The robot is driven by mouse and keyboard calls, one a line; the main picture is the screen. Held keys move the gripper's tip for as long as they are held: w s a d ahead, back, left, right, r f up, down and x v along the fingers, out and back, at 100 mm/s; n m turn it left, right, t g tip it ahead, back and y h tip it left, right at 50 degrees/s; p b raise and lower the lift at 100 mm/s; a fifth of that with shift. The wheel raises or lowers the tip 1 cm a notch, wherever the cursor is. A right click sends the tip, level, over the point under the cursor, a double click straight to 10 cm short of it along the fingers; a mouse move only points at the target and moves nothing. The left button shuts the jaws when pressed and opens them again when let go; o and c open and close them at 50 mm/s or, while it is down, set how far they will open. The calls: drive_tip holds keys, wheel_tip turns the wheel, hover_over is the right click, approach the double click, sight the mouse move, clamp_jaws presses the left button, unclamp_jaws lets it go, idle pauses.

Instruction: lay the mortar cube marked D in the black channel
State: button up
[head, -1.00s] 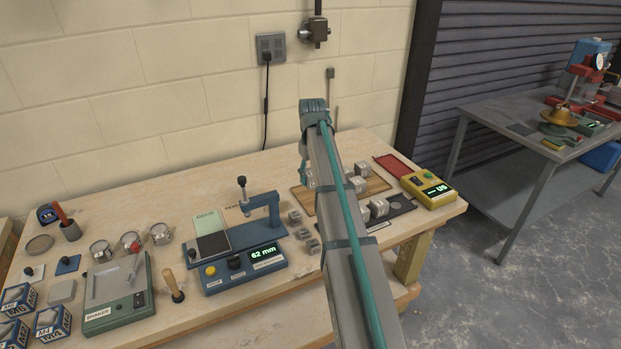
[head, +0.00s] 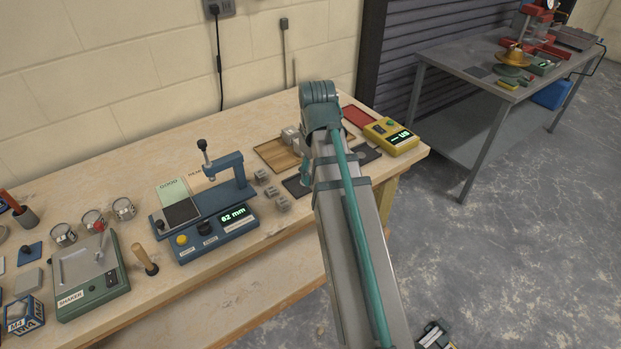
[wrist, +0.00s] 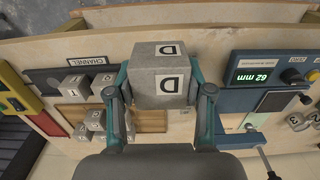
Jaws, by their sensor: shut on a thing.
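The grey mortar cube marked D (wrist: 160,82) is between the fingers of my gripper (wrist: 158,92), which is shut on it; the letter shows on two faces. The black channel (wrist: 62,75) lies beyond and left of the held cube in the wrist view, with a CHANNEL label on it. Two marked cubes (wrist: 73,88) stand on or at it, one reading 1.
A wooden tray (wrist: 152,121) holds several cubes (wrist: 95,121). A yellow meter (head: 391,136) and red tray (head: 357,117) stand at the bench's right end. Several loose cubes (head: 271,191) lie right of the blue 62 mm gauge (head: 215,236).

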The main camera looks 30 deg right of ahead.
drive_tip(key=w+d+f+p, duration=0.1)
drive_tip(key=w+f, duration=0.2)
drive_tip(key=w, duration=0.1)
drive_tip(key=w+d+f+p, duration=0.1)
drive_tip(key=w+f, duration=0.2)
drive_tip(key=w, duration=0.1)
drive_tip(key=w+d+f+p, duration=0.1)
drive_tip(key=w+f, duration=0.2)
drive_tip(key=w, duration=0.1)
drive_tip(key=shift+w+d+f+p, duration=0.1)
drive_tip(key=shift+w+d+p, duration=0.2)
drive_tip(key=shift+w, duration=0.1)
drive_tip(key=shift+w+f+p, duration=0.2)
drive_tip(key=shift+f+p, duration=0.6)
drive_tip(key=shift+f, duration=1)
drive_tip(key=shift+f, duration=0.15)
drive_tip(key=o, duration=1.4)
wheel_tip(320, 180, up, 12)
drive_tip(key=shift+r+b, duration=0.2)
drive_tip(key=shift+b, duration=1.05)
